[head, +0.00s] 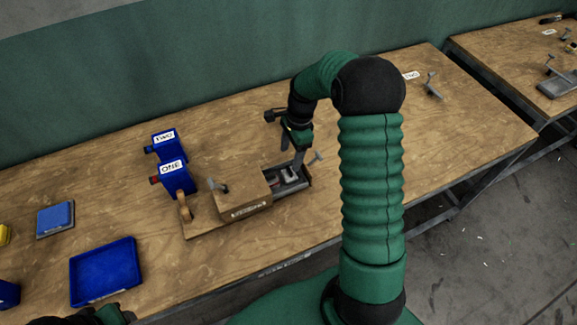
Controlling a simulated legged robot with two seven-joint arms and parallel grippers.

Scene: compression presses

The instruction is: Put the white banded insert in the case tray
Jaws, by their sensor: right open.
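My right gripper (298,162) reaches down from above to the open metal channel (292,187) at the right end of a wooden press (240,193). It is open, with its fingers at or just over the channel. A small pale piece in the channel, below the fingers, may be the white banded insert; its bands are too small to make out. A shallow blue tray (105,272) lies at the front left and looks empty. Its label is unreadable, so I cannot tell whether it is the case tray. Of my left arm only a part shows at the bottom left edge.
Two blue boxes (177,178) with labels stand left of the press. A light blue pad (55,218) lies farther left, with a yellow item (4,235) at the edge. Bare table lies between the blue tray and the press. A second table (520,60) stands at the right.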

